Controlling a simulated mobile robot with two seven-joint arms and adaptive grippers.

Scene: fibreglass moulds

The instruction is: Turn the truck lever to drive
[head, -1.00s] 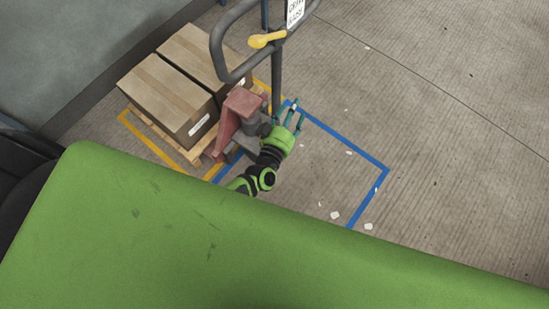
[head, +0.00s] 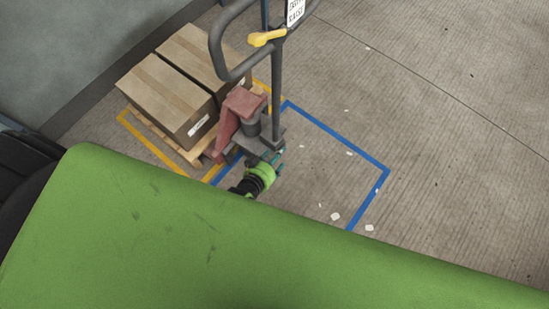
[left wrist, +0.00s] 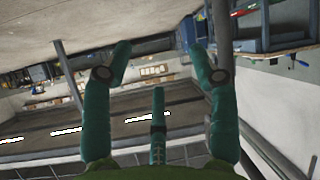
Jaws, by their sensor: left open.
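The yellow lever (head: 266,38) sits on the dark grey handle loop (head: 217,52) of the pallet truck, at the top of the head view. A white label plate (head: 295,12) with text is right of it, cut by the frame edge. The truck's red body (head: 232,118) stands below. My left gripper (head: 278,154) is low beside the foot of the truck's post, well below the lever, and partly hidden in the head view. In the left wrist view my left gripper (left wrist: 158,62) has its teal fingers spread and empty. My right gripper is not in view.
Two cardboard boxes (head: 171,85) lie on a wooden pallet (head: 183,150) inside yellow floor tape. Blue tape (head: 340,140) marks bare floor to the right, with small pale scraps. A green surface (head: 200,235) fills the foreground. The wrist view shows shelving and poles.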

